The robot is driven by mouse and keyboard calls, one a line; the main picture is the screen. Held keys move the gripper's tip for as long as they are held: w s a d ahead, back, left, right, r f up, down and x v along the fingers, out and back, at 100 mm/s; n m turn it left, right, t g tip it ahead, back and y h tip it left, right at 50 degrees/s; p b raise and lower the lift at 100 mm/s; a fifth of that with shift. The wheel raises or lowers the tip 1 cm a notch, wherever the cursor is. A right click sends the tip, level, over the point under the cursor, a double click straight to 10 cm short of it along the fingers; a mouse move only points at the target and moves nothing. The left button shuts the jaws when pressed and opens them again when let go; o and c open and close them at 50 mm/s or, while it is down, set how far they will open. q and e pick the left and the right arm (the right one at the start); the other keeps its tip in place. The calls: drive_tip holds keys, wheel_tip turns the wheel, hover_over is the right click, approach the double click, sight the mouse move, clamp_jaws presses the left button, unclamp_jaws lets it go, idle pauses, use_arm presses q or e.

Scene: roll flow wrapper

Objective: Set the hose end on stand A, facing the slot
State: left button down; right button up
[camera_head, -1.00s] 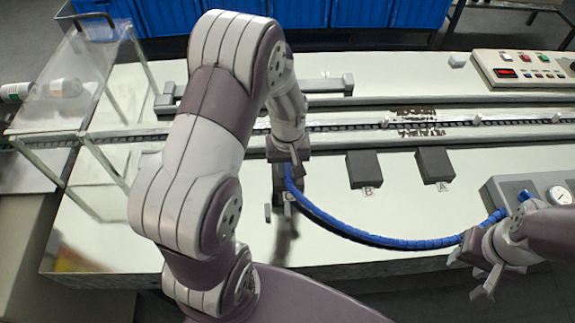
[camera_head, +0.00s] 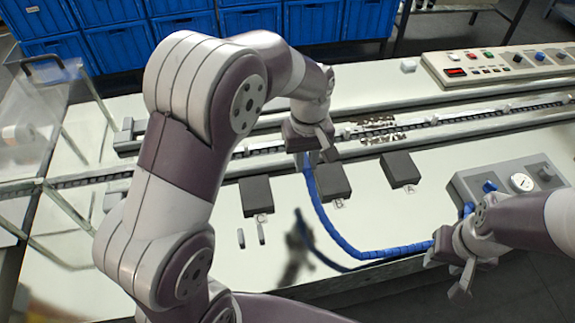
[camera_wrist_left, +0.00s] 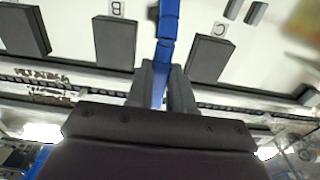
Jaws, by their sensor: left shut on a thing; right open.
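My left gripper (camera_head: 312,150) is shut on the blue hose (camera_head: 325,215) near its upper end and holds it above the table, by the far side of the middle stand. Three black block stands are in a row: stand C (camera_head: 256,194), stand B (camera_head: 322,181) and the rightmost, stand A (camera_head: 400,169), whose label is too small to read now. Stand A carries nothing. My right gripper (camera_head: 462,280) is open near the hose's lower right part. I cannot make out the slot.
A rail with a chain (camera_head: 450,122) runs behind the stands, with dark brown bits (camera_head: 376,130) on it. Two small grey pegs (camera_head: 251,236) stand front left. A clear guard (camera_head: 35,105) is far left.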

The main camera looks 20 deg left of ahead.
idle(0.3)
use_arm(q)
wheel_tip(320, 180, down, 6)
drive_tip(key=b, duration=0.2)
drive_tip(key=shift+b, duration=0.4)
